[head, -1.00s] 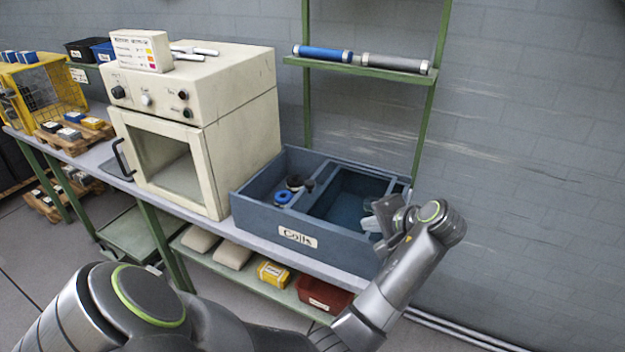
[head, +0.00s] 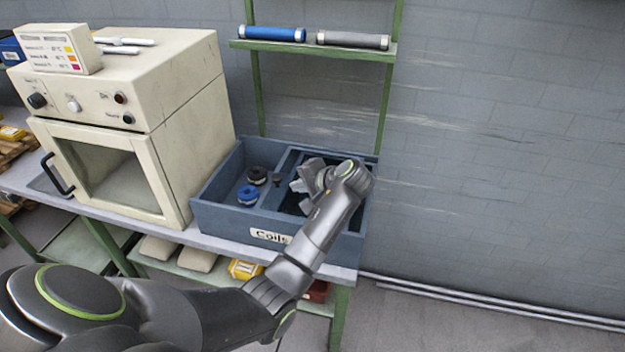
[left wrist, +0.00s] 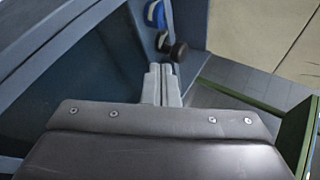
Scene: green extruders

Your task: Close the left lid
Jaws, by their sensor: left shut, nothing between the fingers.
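A blue box (head: 225,218) labelled "Coils" stands on the bench. Its left compartment is open and holds a blue coil (head: 248,195) and a black coil (head: 257,175). A small dark knob (head: 277,179) is at the divider beside the right compartment; it also shows in the left wrist view (left wrist: 179,51). I cannot clearly tell the lid panel's outline. My left gripper (head: 298,186) is over the right compartment, right of the knob, shut and empty. In the left wrist view its fingertips (left wrist: 162,68) point towards the knob, apparently a little short of it. My right gripper is not in view.
A cream oven (head: 170,120) stands close to the box's left side. A green shelf (head: 315,50) behind carries a blue roller (head: 272,33) and a grey roller (head: 352,40). The space right of the box is clear up to the grey wall.

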